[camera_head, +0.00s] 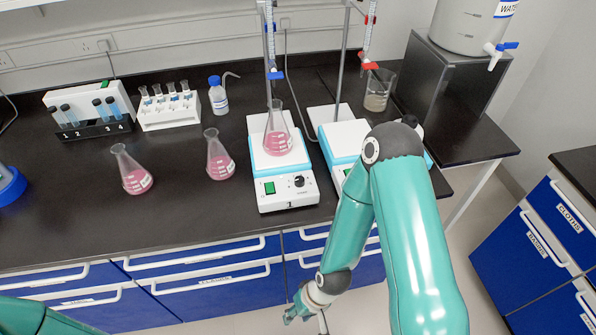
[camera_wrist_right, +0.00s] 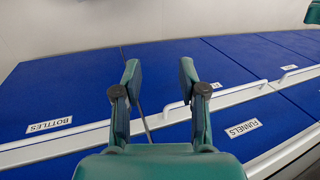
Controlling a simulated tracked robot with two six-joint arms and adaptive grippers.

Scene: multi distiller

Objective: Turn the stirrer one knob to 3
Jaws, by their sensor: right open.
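Stirrer one (camera_head: 286,185) is a white box with a light blue top edge, marked 1, near the front edge of the bench. My right gripper (camera_head: 296,312) is low in front of the drawers, below and apart from the stirrer. In the right wrist view it is open and empty (camera_wrist_right: 160,75), facing blue drawer fronts. My left gripper is out of view.
A second stirrer (camera_head: 343,140) stands to the right, partly hidden by my right arm. Burettes on stands rise behind both stirrers. Two pink flasks (camera_head: 219,155) (camera_head: 133,170) stand to the left. The bench front left of stirrer one is clear.

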